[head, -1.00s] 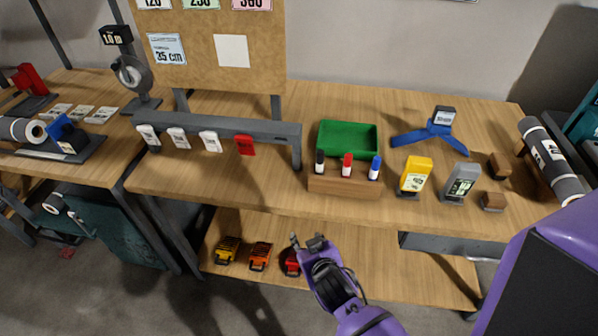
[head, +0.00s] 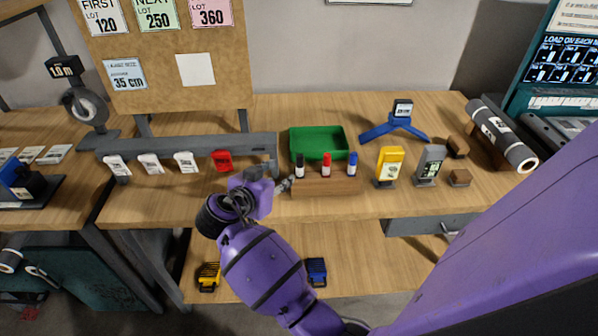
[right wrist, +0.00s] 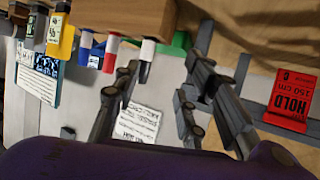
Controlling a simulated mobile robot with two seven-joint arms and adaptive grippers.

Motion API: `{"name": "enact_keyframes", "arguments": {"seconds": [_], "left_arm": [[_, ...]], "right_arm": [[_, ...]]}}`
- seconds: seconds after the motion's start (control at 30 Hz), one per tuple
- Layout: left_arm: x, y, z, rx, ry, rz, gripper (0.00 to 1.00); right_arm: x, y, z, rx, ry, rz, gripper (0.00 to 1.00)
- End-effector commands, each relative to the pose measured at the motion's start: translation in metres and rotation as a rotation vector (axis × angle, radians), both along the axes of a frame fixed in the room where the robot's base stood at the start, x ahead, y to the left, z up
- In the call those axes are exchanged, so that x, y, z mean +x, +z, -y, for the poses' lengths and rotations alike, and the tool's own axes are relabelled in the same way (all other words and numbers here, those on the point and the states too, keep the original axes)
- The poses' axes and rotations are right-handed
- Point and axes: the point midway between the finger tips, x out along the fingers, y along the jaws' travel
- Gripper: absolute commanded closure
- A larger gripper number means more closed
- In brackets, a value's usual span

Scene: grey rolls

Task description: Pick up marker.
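A black-capped marker (head: 300,165), a red-capped marker (head: 326,164) and a blue-capped marker (head: 352,164) stand upright in a wooden holder (head: 327,184) on the table. My right gripper (head: 284,185) is just left of the holder, close to the black marker. In the right wrist view the gripper (right wrist: 162,72) is open and empty. The black marker (right wrist: 147,62) shows between the finger lines, ahead of the tips; the red marker (right wrist: 111,53) and blue marker (right wrist: 86,48) are left of it. My left gripper is out of view.
A green tray (head: 318,156) lies behind the holder. A yellow dispenser (head: 389,164) and a grey one (head: 429,163) stand to its right. A grey rail with a red tag (head: 222,160) is close to the gripper's left.

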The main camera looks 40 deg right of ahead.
Motion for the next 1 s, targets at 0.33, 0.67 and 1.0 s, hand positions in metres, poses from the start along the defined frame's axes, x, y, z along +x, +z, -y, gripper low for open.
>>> {"name": "enact_keyframes", "arguments": {"seconds": [0.33, 0.67, 1.0], "left_arm": [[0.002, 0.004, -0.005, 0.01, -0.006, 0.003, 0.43], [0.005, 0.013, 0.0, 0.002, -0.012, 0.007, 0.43], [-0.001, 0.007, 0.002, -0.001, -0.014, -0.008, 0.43]], "right_arm": [[-0.001, 0.002, 0.03, -0.001, -0.11, 0.054, 0.61], [0.016, -0.011, 0.07, -0.001, -0.107, 0.054, 0.61], [0.019, -0.017, 0.076, 0.002, -0.106, 0.052, 0.61]]}}
